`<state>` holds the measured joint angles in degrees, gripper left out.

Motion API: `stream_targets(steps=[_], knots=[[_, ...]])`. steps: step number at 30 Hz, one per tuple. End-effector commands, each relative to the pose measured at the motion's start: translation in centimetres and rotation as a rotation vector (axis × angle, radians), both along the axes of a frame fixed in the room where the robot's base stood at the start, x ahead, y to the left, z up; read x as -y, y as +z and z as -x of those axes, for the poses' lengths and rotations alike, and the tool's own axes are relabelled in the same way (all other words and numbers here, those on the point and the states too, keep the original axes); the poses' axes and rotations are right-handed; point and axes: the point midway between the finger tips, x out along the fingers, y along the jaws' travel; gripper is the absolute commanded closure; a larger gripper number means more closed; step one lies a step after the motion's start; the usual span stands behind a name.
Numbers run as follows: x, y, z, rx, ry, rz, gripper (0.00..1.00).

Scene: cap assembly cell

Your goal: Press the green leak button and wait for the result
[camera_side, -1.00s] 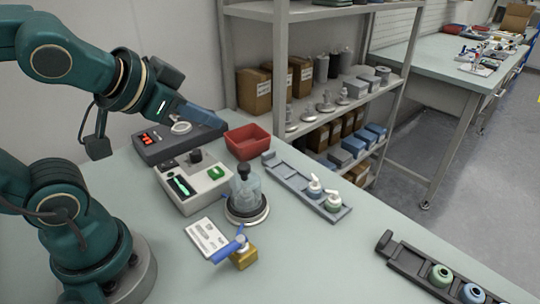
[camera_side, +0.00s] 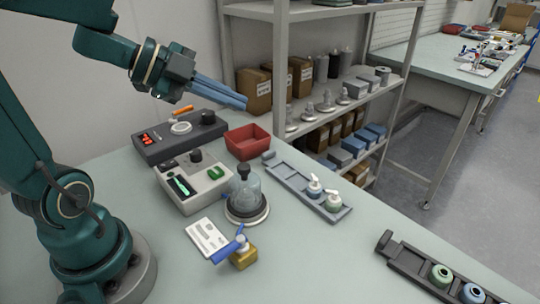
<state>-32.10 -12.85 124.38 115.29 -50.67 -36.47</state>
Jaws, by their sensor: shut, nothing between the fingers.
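The green leak button (camera_side: 215,173) is on top of a light grey box (camera_side: 203,200), which also has a black knob (camera_side: 195,156) and a lit green strip (camera_side: 181,186). My gripper (camera_side: 245,103) is shut and empty. It is raised well above the table, up and to the right of the button in the picture, and is apart from it. The button is in full view, with nothing over it. Any result reading on the box is too small to make out.
A glass bell jar (camera_side: 245,194) stands right of the box. A red bin (camera_side: 248,141) and a dark device with red digits (camera_side: 178,138) are behind. A grey rail (camera_side: 304,188) holds two pump-top bottles. A blue-handled valve (camera_side: 242,254) and white card (camera_side: 207,237) lie in front.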

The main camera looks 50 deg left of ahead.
Motion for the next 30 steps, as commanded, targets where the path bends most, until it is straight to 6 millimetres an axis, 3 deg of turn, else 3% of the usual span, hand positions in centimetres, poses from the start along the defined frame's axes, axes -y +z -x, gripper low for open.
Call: stream_targets(steps=[3, 9, 23, 30], knots=[[-2.4, -2.8, 2.1, -0.145, -0.021, -0.019, 1.00], [-5.3, -4.6, 3.2, -0.218, 0.047, -0.007, 1.00], [-5.7, -4.7, 3.3, -0.219, 0.065, -0.002, 1.00], [-5.7, -6.5, 3.4, -0.223, 0.066, 0.003, 1.00]])
